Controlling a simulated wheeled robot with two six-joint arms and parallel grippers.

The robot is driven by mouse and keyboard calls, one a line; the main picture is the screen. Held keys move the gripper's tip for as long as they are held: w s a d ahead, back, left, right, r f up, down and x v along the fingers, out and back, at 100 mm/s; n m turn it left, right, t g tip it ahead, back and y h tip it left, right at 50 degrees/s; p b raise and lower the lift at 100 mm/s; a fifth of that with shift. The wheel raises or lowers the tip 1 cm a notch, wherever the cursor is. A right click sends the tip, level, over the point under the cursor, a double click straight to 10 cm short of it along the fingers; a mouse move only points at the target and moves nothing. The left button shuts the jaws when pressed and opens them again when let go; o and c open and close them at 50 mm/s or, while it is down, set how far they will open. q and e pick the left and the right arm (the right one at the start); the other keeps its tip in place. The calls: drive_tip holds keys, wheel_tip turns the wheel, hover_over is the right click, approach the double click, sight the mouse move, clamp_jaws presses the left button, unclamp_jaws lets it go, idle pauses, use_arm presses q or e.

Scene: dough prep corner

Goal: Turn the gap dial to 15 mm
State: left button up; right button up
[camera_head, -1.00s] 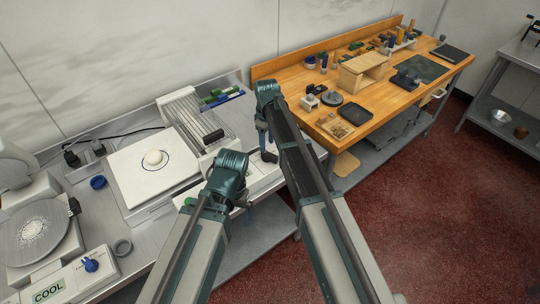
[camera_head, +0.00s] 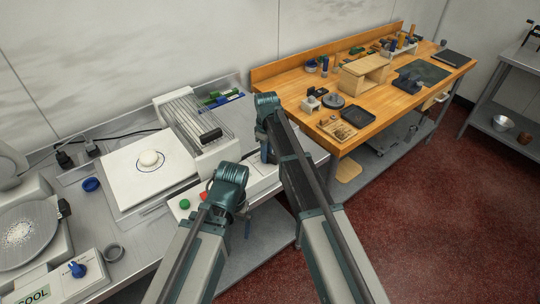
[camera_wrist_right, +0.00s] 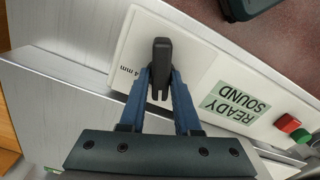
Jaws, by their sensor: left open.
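The gap dial (camera_wrist_right: 162,62) is a dark bar-shaped knob on a white panel (camera_wrist_right: 198,62), seen in the right wrist view. A label beside it reads "4 mm"; a digit before it may be hidden. My right gripper (camera_wrist_right: 162,75) has its blue fingers on both sides of the knob, apparently touching it. In the head view my right gripper (camera_head: 266,150) is at the machine's front panel, and the dial is hidden there. My left gripper (camera_head: 240,218) hangs in front of the bench, left of the right arm, with its fingers mostly hidden behind its own wrist.
A display (camera_wrist_right: 238,102) reads "READY SOUND". Red (camera_head: 204,195) and green (camera_head: 185,204) buttons sit on the panel near my left wrist. A wooden workbench (camera_head: 385,115) stands right; red floor lies open in front.

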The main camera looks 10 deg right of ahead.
clamp_jaws()
drive_tip(key=shift+n, duration=1.8)
drive_tip(key=shift+n, duration=1.7)
drive_tip(key=shift+n, duration=1.6)
